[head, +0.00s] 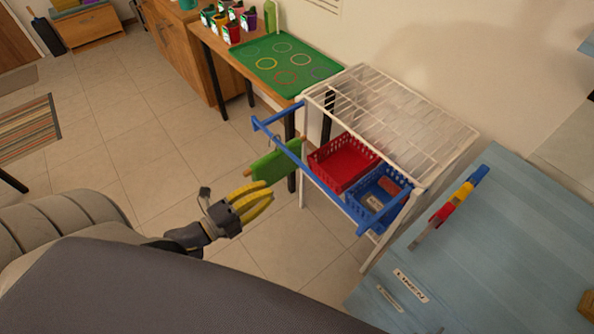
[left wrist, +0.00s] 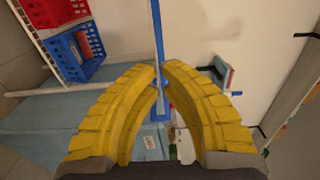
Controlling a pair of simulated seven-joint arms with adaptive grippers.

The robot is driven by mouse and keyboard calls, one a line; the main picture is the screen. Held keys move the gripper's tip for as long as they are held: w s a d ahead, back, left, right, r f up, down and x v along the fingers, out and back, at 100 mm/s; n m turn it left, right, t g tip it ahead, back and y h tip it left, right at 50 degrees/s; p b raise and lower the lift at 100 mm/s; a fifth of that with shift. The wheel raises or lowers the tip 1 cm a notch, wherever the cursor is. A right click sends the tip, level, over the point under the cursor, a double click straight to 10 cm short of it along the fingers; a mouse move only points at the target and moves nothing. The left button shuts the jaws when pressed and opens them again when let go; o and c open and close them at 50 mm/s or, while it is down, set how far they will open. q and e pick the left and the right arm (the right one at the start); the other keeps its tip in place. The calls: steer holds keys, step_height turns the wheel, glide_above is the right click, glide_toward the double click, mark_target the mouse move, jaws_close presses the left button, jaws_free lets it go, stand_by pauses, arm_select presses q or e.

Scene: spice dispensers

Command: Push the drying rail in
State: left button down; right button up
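The blue drying rail (head: 286,141) stands out from the front of a white rack (head: 303,150). Its side arms run back to the rack, and its front bar is well clear of the frame. A green panel or cloth on a wooden rod (head: 277,162) hangs by the bar's far part. My left gripper (head: 271,190), with yellow fingers, is in front of the rail, close to the green piece. In the left wrist view the fingertips (left wrist: 160,66) nearly meet. The blue bar (left wrist: 157,30) lines up behind them, with no clear grip on it. My right gripper is out of view.
The rack holds a red basket (head: 340,166) and a blue basket (head: 376,203) under its wire top (head: 390,110). A light-blue table (head: 480,260) stands at the right. A wooden table with a green mat (head: 285,64) stands behind.

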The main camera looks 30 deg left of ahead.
mark_target(302, 169)
arm_select(q)
steer(key=shift+x, duration=5.35)
steer(key=shift+f, duration=0.1)
